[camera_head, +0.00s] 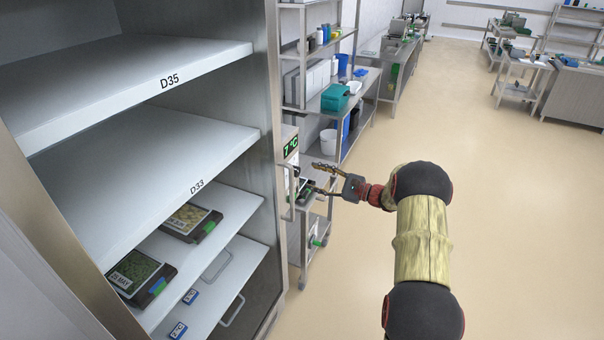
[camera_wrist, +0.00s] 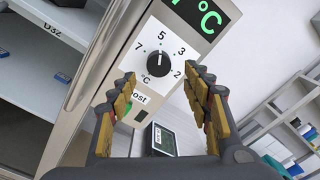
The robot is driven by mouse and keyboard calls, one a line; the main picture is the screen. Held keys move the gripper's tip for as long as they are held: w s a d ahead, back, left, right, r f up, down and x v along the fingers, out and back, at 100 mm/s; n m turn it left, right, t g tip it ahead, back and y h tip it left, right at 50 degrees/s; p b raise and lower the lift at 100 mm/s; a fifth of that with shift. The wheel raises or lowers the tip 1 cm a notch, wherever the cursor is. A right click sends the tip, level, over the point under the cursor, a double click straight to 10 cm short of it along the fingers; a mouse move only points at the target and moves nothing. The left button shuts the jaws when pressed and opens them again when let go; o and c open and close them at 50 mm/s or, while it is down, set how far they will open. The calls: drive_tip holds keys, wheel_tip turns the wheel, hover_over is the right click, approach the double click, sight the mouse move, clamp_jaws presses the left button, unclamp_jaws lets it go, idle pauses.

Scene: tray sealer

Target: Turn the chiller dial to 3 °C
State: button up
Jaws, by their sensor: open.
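The chiller dial (camera_wrist: 159,61) is a round black knob on a white plate marked 7, 5, 3 and 2 with °C below. Its white pointer line looks turned up, roughly toward the 5, in the wrist view. The green digital display (camera_head: 291,146) above it reads 7 °C in the head view; it is cut off in the wrist view (camera_wrist: 208,18). My gripper (camera_wrist: 161,78) is open and empty, its fingers to either side of the dial's lower part in the picture and apparently short of it. In the head view my gripper (camera_head: 315,178) is beside the chiller's front edge.
The open chiller's shelves (camera_head: 150,165) hold food trays (camera_head: 190,222) at left. A vertical door handle (camera_head: 290,195) is close to my gripper. A steel rack (camera_head: 325,90) with bins and a low trolley (camera_head: 318,235) stand behind.

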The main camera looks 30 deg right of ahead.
sight(299, 172)
drive_tip(key=b+x, duration=0.1)
drive_tip(key=x, duration=0.5)
drive_tip(key=shift+w+a+f, duration=0.1)
drive_tip(key=shift+a, duration=0.05)
drive_tip(key=shift+c, duration=1)
drive_tip(key=c, duration=0.9)
drive_tip(key=shift+c, duration=0.2)
